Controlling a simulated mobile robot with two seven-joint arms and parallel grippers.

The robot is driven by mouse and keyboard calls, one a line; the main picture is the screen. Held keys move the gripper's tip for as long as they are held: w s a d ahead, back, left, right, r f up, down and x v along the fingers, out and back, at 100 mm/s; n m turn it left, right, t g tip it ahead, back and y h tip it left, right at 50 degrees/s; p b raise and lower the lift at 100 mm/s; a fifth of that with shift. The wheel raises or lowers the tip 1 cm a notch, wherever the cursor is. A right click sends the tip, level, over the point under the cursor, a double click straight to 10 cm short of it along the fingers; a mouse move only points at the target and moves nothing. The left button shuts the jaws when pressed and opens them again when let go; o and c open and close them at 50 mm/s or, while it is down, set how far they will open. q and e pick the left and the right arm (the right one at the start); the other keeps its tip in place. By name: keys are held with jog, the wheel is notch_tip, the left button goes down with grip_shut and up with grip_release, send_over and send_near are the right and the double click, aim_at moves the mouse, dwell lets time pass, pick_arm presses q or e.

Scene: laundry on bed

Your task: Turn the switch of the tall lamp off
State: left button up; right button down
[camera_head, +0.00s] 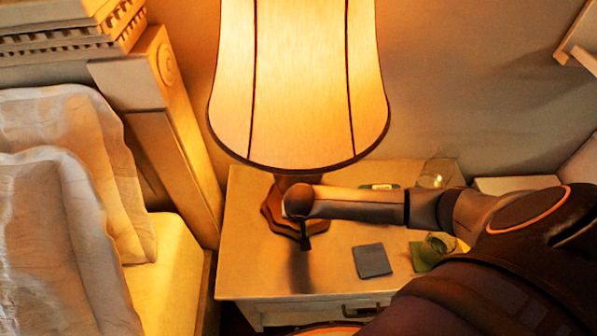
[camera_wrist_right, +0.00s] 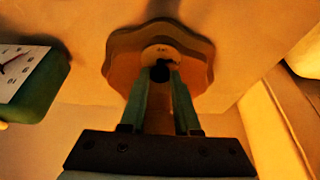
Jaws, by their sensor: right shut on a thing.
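The tall lamp (camera_head: 298,85) stands on the nightstand with its shade glowing, so it is lit. Its brown scalloped base (camera_head: 272,208) shows partly behind my right arm. In the right wrist view the lamp base (camera_wrist_right: 200,45) fills the top middle, with a small round pale-and-dark switch (camera_wrist_right: 160,55) at its centre. My right gripper (camera_wrist_right: 160,80) has both fingers closed in on the switch and is shut on it. In the head view my right arm reaches in from the right and hides the contact. My left gripper is not in view.
The nightstand (camera_head: 240,270) also holds a dark square item (camera_head: 372,260), a green item (camera_head: 425,255) and a glass (camera_head: 437,175). A green clock (camera_wrist_right: 40,85) shows in the right wrist view. The bed (camera_head: 178,270) with pillows (camera_head: 60,220) is at left.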

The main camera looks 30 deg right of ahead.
jog(key=n, duration=0.2)
jog(key=n+y, duration=0.1)
jog(key=n, duration=0.1)
jog(key=n+y, duration=0.1)
jog(key=shift+s+d+n+t, duration=0.1)
jog(key=shift+d+n+t, duration=0.2)
jog(key=shift+n, duration=0.1)
dwell(0.4)
jog(key=c, duration=0.6)
grip_release()
jog(key=shift+c, duration=0.2)
jog(key=v, duration=1.2)
jog(key=shift+s+r, duration=0.15)
jog(key=shift+r, duration=0.05)
jog(key=shift+d, duration=0.1)
